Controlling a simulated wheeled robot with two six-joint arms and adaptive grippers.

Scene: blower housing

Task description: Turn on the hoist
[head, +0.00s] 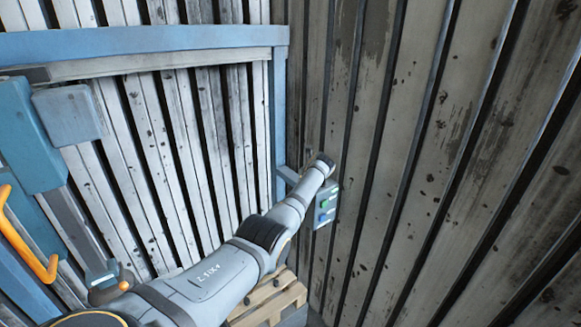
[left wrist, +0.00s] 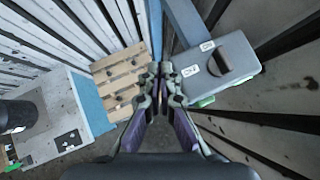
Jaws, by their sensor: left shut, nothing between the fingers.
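A grey box (left wrist: 238,66) with a dark rotary knob (left wrist: 217,64) and two white labels is right of centre in the left wrist view. Green parts show along its lower edge. In the head view a small blue-grey control box (head: 325,206) with green and blue buttons is on the wooden wall; I cannot tell for sure that it is the same box. My left gripper (left wrist: 161,72) is shut and empty, its tips left of the knob and apparently apart from it. In the head view my left arm reaches to beside the control box, its fingers hidden. My right gripper is out of view.
A wooden pallet (left wrist: 121,75) lies on the floor below, also in the head view (head: 268,300). A blue frame beam (head: 140,42) runs along the left wall. The ribbed wall (head: 440,150) rises close on the right. A yellow-orange curved bar (head: 28,245) is at far left.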

